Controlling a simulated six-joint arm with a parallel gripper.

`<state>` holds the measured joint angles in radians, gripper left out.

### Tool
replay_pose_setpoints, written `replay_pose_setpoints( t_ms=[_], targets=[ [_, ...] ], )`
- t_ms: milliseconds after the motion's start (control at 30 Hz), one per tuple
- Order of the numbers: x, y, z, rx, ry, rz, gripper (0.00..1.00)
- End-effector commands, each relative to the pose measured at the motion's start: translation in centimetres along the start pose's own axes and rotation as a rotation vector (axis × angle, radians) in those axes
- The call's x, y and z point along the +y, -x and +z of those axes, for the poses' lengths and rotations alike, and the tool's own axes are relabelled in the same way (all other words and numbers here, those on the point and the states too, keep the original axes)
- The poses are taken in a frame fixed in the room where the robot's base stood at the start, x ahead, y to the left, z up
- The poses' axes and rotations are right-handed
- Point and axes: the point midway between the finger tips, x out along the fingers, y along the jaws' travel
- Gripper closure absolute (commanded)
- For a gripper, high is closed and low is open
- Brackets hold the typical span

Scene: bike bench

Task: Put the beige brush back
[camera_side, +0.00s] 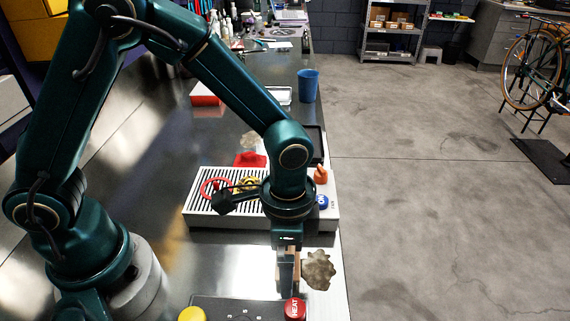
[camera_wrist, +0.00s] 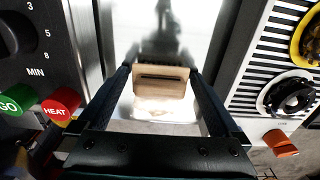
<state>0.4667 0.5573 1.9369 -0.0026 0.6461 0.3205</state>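The beige brush (camera_wrist: 160,72) shows in the wrist view as a beige block with a dark slot, between my two fingertips. My gripper (camera_wrist: 160,76) is closed against both ends of it. In the side view my gripper (camera_side: 287,268) points down at the front of the bench, between the slatted tray and the button panel. A tan strip of the brush (camera_side: 295,268) shows beside the fingers. Its lower end and its gap to the bench are hard to judge.
The slatted white tray (camera_side: 200,216) holds a red ring (camera_side: 216,188) and other parts. A dark panel with a red HEAT button (camera_side: 294,309) stands in front. A brown stain (camera_side: 319,270) lies right of my gripper. A blue cup (camera_side: 307,86) stands farther back.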

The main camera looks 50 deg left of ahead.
Motion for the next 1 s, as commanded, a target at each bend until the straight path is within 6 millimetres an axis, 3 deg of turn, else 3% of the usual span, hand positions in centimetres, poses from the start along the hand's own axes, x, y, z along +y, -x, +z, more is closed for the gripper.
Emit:
replay_pose_setpoints(
  t_ms=[333, 733, 1000],
  targets=[
    [-0.1, 1.2, -0.1, 0.006, 0.0, -0.002, 0.0],
    [-0.1, 9.3, -0.2, 0.008, 0.0, -0.003, 0.0],
    [0.0, 12.2, 0.0, 0.004, 0.002, -0.001, 0.0]
  ],
)
